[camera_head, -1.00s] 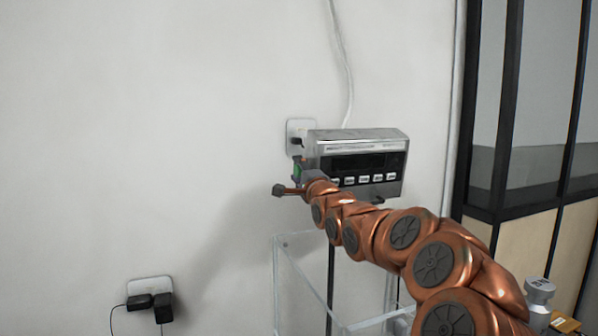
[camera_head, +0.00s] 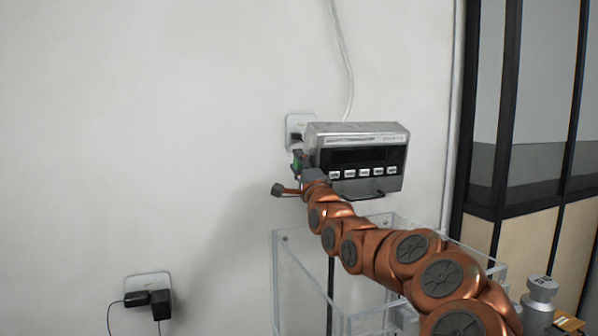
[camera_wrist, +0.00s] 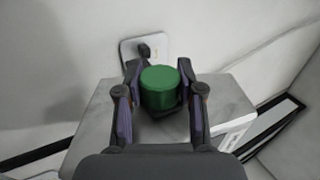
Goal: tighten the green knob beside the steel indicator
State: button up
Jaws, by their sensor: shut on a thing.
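The steel indicator (camera_head: 358,137) is a grey box with a dark display and a row of buttons, mounted near the wall in the head view. Its top also shows in the wrist view (camera_wrist: 92,122). The green knob (camera_wrist: 160,86) is a short green cylinder at the indicator's side; in the head view only a sliver of it (camera_head: 297,161) shows, the rest behind my gripper. My gripper (camera_wrist: 159,94) has one finger on each side of the knob and is shut on it.
A wall socket with a plug (camera_head: 297,127) is just behind the indicator. A clear-walled box (camera_head: 298,285) stands below my arm. Another socket with black adapters (camera_head: 149,297) is at lower left. A metal weight (camera_head: 540,295) stands at lower right.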

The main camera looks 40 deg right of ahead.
dwell(0.3)
jog(key=o, duration=1.2)
jog(key=shift+f, duration=0.1)
jog(key=shift+s+f, duration=0.25)
jog(key=shift+s, duration=0.35)
jog(key=shift+s+a+f, duration=0.15)
jog(key=shift+s+a, duration=0.45)
jog(key=shift+s, duration=1.55)
jog(key=shift+s+a+f, duration=0.1)
jog(key=shift+s+a, duration=0.55)
jog(key=shift+s, duration=1.55)
jog(key=shift+s+a+f, duration=0.15)
jog(key=shift+s+a, duration=0.45)
jog(key=shift+s, duration=1.55)
